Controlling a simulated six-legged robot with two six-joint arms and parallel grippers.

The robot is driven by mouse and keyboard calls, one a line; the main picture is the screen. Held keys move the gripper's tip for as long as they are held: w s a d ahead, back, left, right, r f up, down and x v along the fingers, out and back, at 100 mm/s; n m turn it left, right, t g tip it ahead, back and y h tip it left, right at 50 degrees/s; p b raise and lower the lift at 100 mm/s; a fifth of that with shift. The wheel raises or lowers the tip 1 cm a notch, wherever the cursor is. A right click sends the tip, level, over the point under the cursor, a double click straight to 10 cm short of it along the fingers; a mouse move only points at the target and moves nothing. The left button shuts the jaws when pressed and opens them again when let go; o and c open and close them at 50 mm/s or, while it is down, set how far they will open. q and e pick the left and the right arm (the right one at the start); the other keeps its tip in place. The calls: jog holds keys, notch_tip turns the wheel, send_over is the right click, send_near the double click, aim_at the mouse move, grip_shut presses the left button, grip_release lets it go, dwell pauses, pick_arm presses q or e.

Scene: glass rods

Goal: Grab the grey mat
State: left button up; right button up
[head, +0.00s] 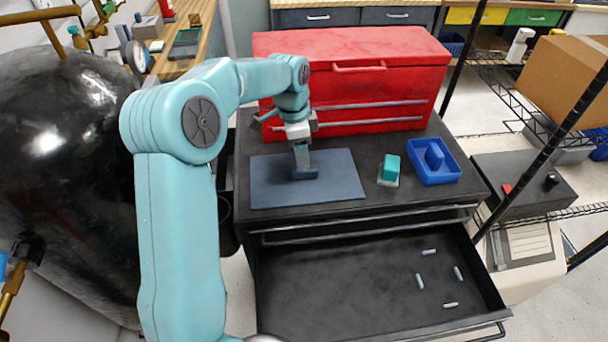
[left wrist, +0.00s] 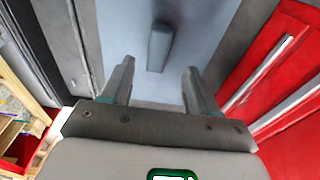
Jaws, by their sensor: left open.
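The grey mat (head: 265,185) lies flat on the black cabinet top, in front of the red tool chest. A small dark grey-blue raised block (head: 312,173), like a handle, stands on the mat. In the left wrist view the mat (left wrist: 200,30) fills the upper middle, with the block (left wrist: 159,45) on it. My left gripper (head: 301,158) points down over the mat at the block. Its two fingers (left wrist: 159,72) are apart with nothing clearly between them; the block shows beyond the tips. Whether they touch the mat I cannot tell. My right gripper is not seen.
The red tool chest (head: 350,90) stands close behind the mat. A teal block (head: 391,166) and a blue tray (head: 452,172) are to its right. Below, an open drawer (head: 330,290) holds several small rods (head: 429,252). A black rounded tank (head: 60,170) is at left.

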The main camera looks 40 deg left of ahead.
aim_at(304, 172)
pick_arm(q)
jog(key=shift+d+f, duration=0.15)
jog(key=shift+f, duration=0.5)
notch_tip(304, 172, down, 4)
jog(key=shift+d+r+p, duration=0.1)
jog(key=shift+r+p, duration=0.05)
jog(key=shift+p, duration=0.4)
jog(key=shift+w+f, duration=0.15)
jog(key=shift+f, duration=0.15)
jog(key=shift+d+r, duration=0.1)
jog(key=c, duration=0.4)
grip_shut()
